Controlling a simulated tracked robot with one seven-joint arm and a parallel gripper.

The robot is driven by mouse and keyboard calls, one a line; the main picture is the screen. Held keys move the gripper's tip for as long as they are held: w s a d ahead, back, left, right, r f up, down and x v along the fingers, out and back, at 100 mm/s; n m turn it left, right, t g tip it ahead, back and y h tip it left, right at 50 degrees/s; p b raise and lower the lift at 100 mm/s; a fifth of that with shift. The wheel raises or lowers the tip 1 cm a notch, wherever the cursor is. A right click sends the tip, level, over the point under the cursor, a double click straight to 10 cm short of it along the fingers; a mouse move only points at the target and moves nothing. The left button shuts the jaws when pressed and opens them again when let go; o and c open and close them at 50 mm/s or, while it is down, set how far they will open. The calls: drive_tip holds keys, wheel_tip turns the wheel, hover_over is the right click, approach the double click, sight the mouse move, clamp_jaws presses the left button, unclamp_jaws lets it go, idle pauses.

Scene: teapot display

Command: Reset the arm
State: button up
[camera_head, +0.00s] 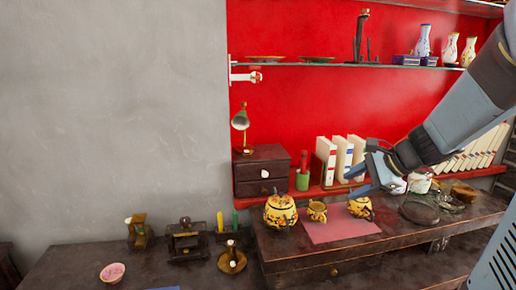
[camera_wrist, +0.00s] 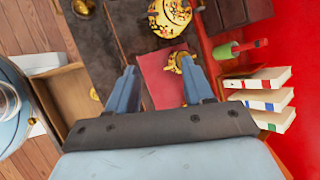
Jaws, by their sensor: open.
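My gripper (camera_head: 362,177) reaches in from the right in the head view, above the dark wooden counter. In the wrist view my gripper (camera_wrist: 162,86) has its two blue fingers wide apart with nothing between them but a view of the red mat (camera_wrist: 155,72) below. A yellow patterned teapot (camera_head: 280,211) stands on the counter left of the mat; it also shows at the top of the wrist view (camera_wrist: 170,16). Another yellow patterned pot (camera_head: 360,207) is partly hidden near my gripper.
A dark drawer box (camera_head: 262,172) with a brass lamp (camera_head: 241,122) stands behind the teapot. White books (camera_head: 341,158) stand behind the gripper. A glass shelf (camera_head: 340,65) holds vases above. A lower counter (camera_head: 85,262) at left holds small items.

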drive_tip(key=s+a+r+n+h, duration=0.1)
drive_tip(key=s+r+n+h, duration=0.2)
drive_tip(key=s+n, duration=0.5)
drive_tip(key=s+r+n+h, duration=0.3)
drive_tip(key=s+n, duration=0.5)
drive_tip(key=shift+s+a+h, duration=0.3)
drive_tip(key=shift+a+h, duration=0.1)
